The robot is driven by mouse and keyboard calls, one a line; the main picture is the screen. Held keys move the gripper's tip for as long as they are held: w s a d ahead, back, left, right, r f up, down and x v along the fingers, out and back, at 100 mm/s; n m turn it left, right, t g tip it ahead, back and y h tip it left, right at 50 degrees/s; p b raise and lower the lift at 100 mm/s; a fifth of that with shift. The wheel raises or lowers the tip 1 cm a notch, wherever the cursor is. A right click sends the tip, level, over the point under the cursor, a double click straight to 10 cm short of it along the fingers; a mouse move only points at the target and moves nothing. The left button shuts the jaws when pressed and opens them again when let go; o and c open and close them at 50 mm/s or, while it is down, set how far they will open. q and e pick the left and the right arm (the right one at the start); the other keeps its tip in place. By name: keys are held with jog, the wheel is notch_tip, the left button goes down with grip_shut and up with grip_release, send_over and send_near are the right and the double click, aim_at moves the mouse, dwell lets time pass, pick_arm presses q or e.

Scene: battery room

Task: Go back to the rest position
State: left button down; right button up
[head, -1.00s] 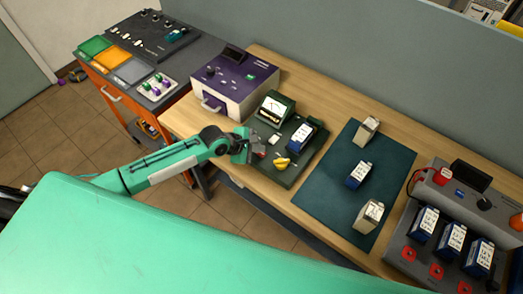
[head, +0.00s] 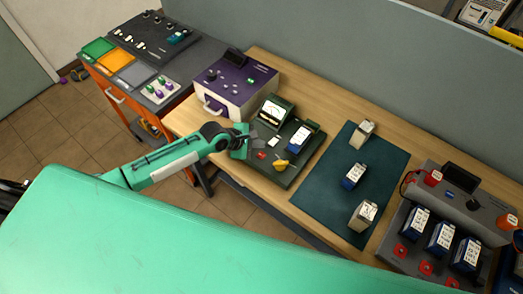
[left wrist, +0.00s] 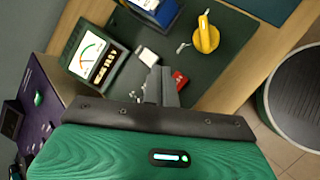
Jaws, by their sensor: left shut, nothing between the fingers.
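My left gripper (head: 243,146) is shut and empty, at the front left edge of a dark green tester (head: 283,181). In the left wrist view its closed fingers (left wrist: 161,88) show over the tester's face, close to a red button (left wrist: 180,80) and a white button (left wrist: 148,57); whether they touch is unclear. The tester carries a lit needle meter (head: 272,109), a yellow knob (head: 281,163) and a blue battery (head: 301,138). My right gripper is not in view.
A purple and white box (head: 234,87) stands left of the tester. A dark green mat (head: 334,196) holds a blue battery between two beige ones. A grey charger (head: 392,232) with several blue batteries is at right. Tiled floor lies in front of the bench.

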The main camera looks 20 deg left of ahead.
pick_arm(q)
jog(key=shift+r, duration=0.65)
jog(key=shift+f, duration=0.1)
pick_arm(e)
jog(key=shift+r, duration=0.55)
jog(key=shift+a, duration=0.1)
